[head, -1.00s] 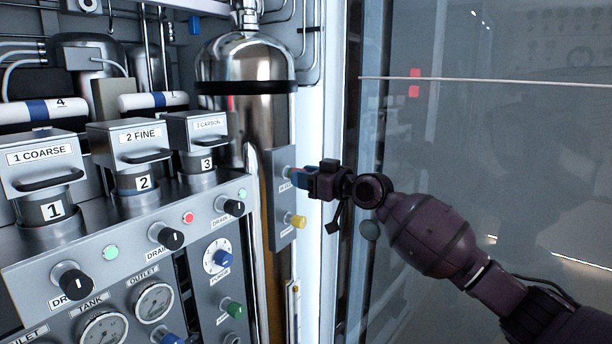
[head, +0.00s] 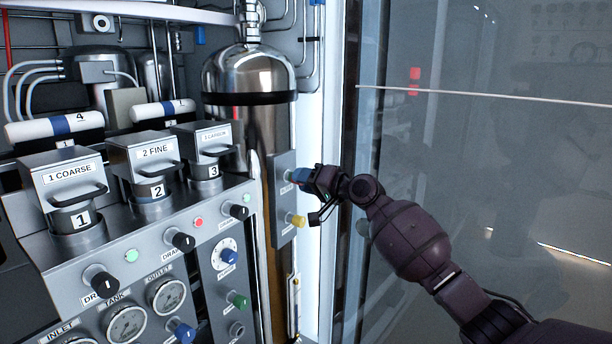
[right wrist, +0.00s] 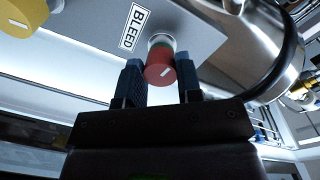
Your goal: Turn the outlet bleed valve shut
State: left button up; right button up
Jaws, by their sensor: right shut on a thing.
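The bleed valve is a small round red knob (right wrist: 160,74) with a white mark on its face and a green ring behind it. In the right wrist view it sticks out of a grey plate beside a BLEED label (right wrist: 134,27). My right gripper (right wrist: 161,84) has its two blue fingers on either side of the knob and is shut on it. In the head view the right gripper (head: 300,176) is at the upper part of the narrow grey plate (head: 284,206), and its fingers mostly hide the knob. My left gripper is not in view.
A yellow knob (head: 298,220) sits just below on the same plate. A steel tank (head: 249,130) stands behind it. To the left is a panel with filter housings (head: 146,170), black drain knobs and gauges (head: 168,296). A glass pane (head: 480,180) is on the right.

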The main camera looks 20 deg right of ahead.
pick_arm(q)
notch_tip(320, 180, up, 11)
jog(key=p, duration=1.1)
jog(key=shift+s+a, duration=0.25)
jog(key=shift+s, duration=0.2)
pick_arm(e)
jog(key=m, duration=1.5)
jog(key=shift+m+g+y, duration=0.3)
jog(key=shift+m+y, duration=0.1)
pick_arm(q)
jog(key=shift+p, duration=0.3)
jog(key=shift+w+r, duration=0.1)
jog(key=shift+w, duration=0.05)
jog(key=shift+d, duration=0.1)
pick_arm(e)
jog(key=o, duration=0.9)
jog(key=shift+o, duration=0.2)
jog(key=shift+s+d, duration=0.1)
jog(key=shift+d, duration=0.05)
